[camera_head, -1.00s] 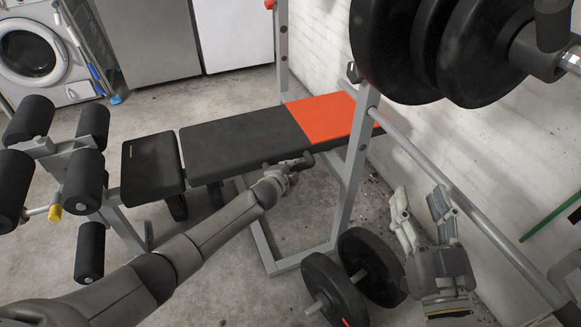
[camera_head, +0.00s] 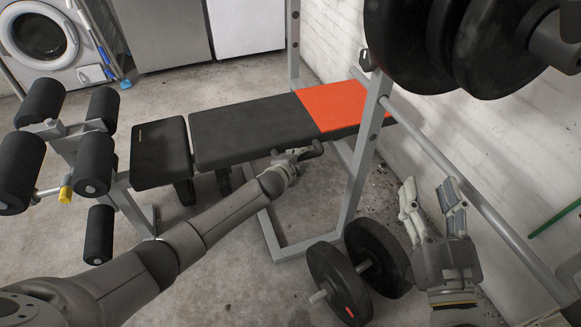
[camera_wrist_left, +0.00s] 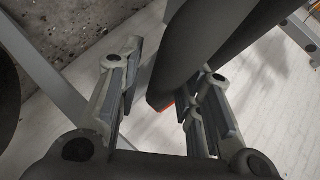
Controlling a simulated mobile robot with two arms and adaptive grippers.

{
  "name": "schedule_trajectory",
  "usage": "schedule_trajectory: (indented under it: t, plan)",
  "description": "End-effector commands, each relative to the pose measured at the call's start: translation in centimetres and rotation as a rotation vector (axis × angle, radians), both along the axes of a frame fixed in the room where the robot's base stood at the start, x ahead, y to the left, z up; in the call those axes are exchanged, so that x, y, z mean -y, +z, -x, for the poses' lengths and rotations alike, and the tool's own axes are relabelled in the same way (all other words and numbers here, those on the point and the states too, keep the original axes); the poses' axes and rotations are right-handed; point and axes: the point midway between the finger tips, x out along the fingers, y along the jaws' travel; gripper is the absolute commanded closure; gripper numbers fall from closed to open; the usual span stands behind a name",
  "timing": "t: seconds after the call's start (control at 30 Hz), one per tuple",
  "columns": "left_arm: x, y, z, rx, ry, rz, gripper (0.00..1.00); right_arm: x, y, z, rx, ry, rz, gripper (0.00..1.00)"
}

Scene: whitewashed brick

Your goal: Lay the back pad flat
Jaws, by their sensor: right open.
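The back pad (camera_head: 255,130) is the long bench cushion, black with an orange end (camera_head: 335,105), in the middle of the head view. It looks close to level there; a slight tilt is hard to judge. My left gripper (camera_head: 310,153) is at its near long edge, low beside the orange end. In the left wrist view, the fingers (camera_wrist_left: 163,98) are apart, with a dark rounded edge, seemingly the pad's, between and beyond them; contact is unclear. My right gripper (camera_head: 430,197) is open and empty, right of the bench.
The seat pad (camera_head: 160,153) and foam leg rollers (camera_head: 95,163) are at the left. A grey upright (camera_head: 366,140) stands near the orange end. Barbell plates (camera_head: 415,45) hang at upper right. A dumbbell (camera_head: 335,280) lies on the floor before my right gripper.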

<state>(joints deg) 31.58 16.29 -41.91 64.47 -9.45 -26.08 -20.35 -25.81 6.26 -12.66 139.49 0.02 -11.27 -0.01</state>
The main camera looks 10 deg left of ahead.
Motion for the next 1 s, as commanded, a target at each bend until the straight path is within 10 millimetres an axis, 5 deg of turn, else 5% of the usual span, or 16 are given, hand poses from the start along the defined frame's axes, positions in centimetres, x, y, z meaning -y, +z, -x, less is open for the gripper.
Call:
schedule_trajectory:
  t: [0.7, 1.0]
  plan:
    - [-1.0, 3.9, 7.8, -0.001, -0.004, 0.000, 0.68, 0.0, 0.0, 0.0, -0.001, -0.001, 0.000, 0.51]
    - [-1.2, 4.9, 9.6, -0.001, -0.004, -0.002, 0.68, 0.0, 0.0, 0.0, -0.001, -0.001, 0.000, 0.51]
